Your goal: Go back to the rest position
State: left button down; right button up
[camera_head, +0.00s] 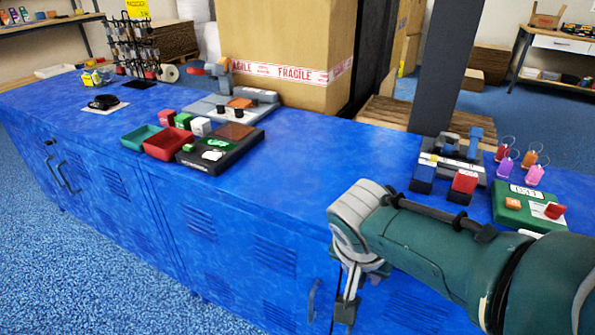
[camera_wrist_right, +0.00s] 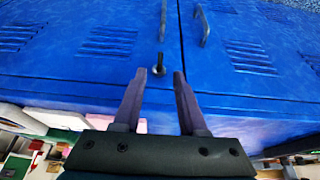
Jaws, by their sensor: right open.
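My right gripper (camera_head: 347,304) hangs in front of the blue cabinet (camera_head: 210,225) at the lower right of the head view, pointing down. In the right wrist view its two fingers (camera_wrist_right: 160,75) are apart with nothing between them. They face the blue cabinet doors (camera_wrist_right: 105,65), and a small dark knob (camera_wrist_right: 159,66) shows beyond the fingertips. My left gripper is not in the head view.
Several colored tags (camera_head: 520,160) stand at the right. The top's middle is clear.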

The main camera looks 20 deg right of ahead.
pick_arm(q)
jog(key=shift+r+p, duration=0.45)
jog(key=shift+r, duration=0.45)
pick_arm(e)
jog(key=shift+v, duration=1.1)
jog(key=s+a+r+n+y+p, duration=0.2)
jog(key=s+r+n+p, duration=0.4)
jog(key=s+r+p, duration=0.65)
jog(key=s+a+r+n+y+p, duration=0.2)
jog(key=s+r+n+p, duration=0.4)
jog(key=r, duration=1.2)
pick_arm(q)
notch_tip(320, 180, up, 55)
jog(key=p, duration=3.6)
jog(key=shift+p, duration=0.35)
pick_arm(e)
notch_tip(320, 180, up, 38)
jog(key=shift+s+a+r+t, duration=0.15)
jog(key=shift+s+r+t, duration=0.1)
jog(key=shift+s+t, duration=0.2)
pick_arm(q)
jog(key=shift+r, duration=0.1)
